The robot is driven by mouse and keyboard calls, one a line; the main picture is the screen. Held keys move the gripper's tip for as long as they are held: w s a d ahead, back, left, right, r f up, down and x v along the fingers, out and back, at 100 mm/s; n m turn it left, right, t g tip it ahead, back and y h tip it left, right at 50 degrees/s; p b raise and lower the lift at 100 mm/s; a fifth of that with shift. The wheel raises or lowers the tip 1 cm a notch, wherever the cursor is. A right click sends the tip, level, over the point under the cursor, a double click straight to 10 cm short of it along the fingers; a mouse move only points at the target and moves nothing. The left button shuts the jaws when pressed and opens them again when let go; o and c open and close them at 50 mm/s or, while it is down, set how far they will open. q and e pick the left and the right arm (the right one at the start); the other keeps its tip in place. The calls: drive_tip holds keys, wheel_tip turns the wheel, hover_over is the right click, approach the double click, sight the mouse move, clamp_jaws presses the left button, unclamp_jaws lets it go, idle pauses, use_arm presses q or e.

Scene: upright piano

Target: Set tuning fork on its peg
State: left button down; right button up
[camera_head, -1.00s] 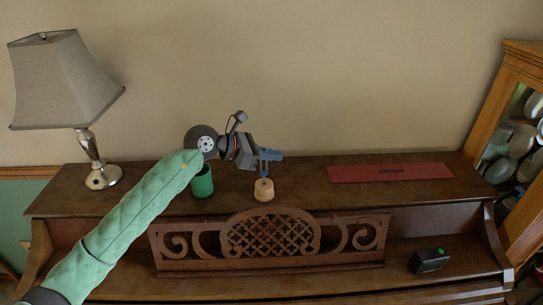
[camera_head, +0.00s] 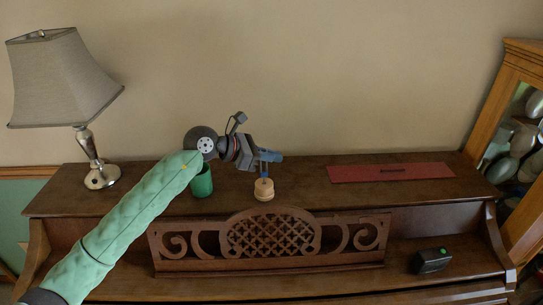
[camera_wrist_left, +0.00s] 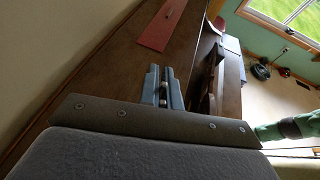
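My left gripper (camera_head: 270,156) is above the piano top, its blue-grey fingers pointing right. A small blue upright piece, which I take as the tuning fork (camera_head: 263,170), hangs below the fingers. Its lower end is at the top of a round pale wooden peg base (camera_head: 264,190); I cannot tell whether it is seated or just above. In the left wrist view the fingers (camera_wrist_left: 163,88) are close together with small silvery metal between them, so the gripper looks shut on the fork. The peg itself is hidden. My right gripper is not in view.
A green cup (camera_head: 202,183) stands left of the base, under my left wrist. A lamp (camera_head: 95,165) stands at the far left. A red strip (camera_head: 390,173) lies on the right of the piano top (camera_head: 310,188). A small black box (camera_head: 430,261) sits lower right.

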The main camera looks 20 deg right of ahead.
use_arm(q)
drive_tip(key=shift+f+b, duration=0.35)
idle(0.4)
drive_tip(key=c, duration=1.5)
unclamp_jaws()
drive_tip(key=shift+c, duration=0.2)
drive_tip(key=shift+r, duration=0.1)
drive_tip(key=s+d+r+p, duration=0.1)
drive_tip(key=s+d+r, duration=0.6)
drive_tip(key=r, duration=0.3)
drive_tip(key=shift+s+d+r, duration=0.35)
drive_tip(key=shift+s+r, duration=0.05)
drive_tip(key=shift+s, duration=0.45)
drive_tip(key=shift+r, duration=0.15)
